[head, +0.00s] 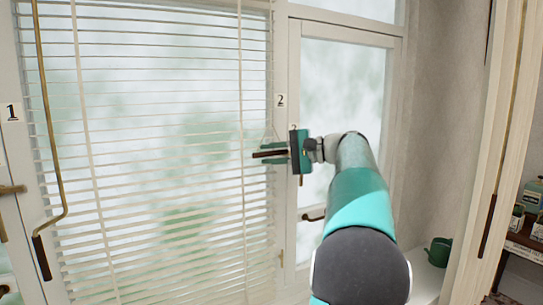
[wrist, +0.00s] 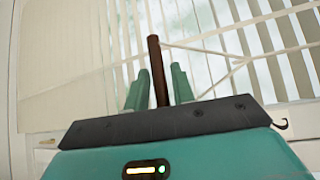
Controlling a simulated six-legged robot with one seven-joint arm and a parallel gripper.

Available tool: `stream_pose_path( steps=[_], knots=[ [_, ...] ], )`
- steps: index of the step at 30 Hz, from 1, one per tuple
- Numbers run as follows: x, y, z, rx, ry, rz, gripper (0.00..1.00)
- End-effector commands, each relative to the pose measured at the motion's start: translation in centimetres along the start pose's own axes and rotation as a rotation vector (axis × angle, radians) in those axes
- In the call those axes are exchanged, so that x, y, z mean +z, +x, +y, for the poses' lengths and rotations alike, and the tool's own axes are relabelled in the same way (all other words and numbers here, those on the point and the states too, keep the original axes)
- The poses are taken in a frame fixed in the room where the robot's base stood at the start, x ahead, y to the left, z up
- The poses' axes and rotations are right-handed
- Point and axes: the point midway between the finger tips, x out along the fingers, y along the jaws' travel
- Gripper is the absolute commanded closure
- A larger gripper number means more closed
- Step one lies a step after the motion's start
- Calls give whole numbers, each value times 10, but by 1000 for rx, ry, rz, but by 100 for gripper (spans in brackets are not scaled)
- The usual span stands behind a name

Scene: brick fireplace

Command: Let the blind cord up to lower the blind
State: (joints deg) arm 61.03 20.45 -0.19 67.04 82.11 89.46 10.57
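The blind (head: 150,140), with pale slats, hangs down over the left window panel in the head view, its slats spread apart and see-through. My gripper (head: 270,154) is in front of the blind's right edge. In the wrist view, a dark brown handle (wrist: 156,62) stands between the two green fingers of my gripper (wrist: 160,88), which look closed on it. The handle also shows in the head view (head: 262,155), pointing left. Thin pale cord (wrist: 215,49) runs from near the handle's top toward the right. Where it is fastened is unclear.
A brass rod (head: 52,160) with a brown grip (head: 41,258) hangs at the left. A window frame marked 2 (head: 281,100) stands right of the blind. A green watering can (head: 439,252) sits on the sill. Another brown grip (head: 487,228) hangs at right.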

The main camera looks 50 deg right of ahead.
Motion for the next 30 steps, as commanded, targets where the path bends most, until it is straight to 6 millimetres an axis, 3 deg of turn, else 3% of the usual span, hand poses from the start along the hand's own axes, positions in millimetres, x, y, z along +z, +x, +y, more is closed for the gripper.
stream_pose_path(
  steps=[10,14,30],
  knots=[
    [0,0,0,0,1,0,65],
    [-1,-10,0,0,1,1,65],
    [-1,-118,1,0,0,3,65]
  ],
)
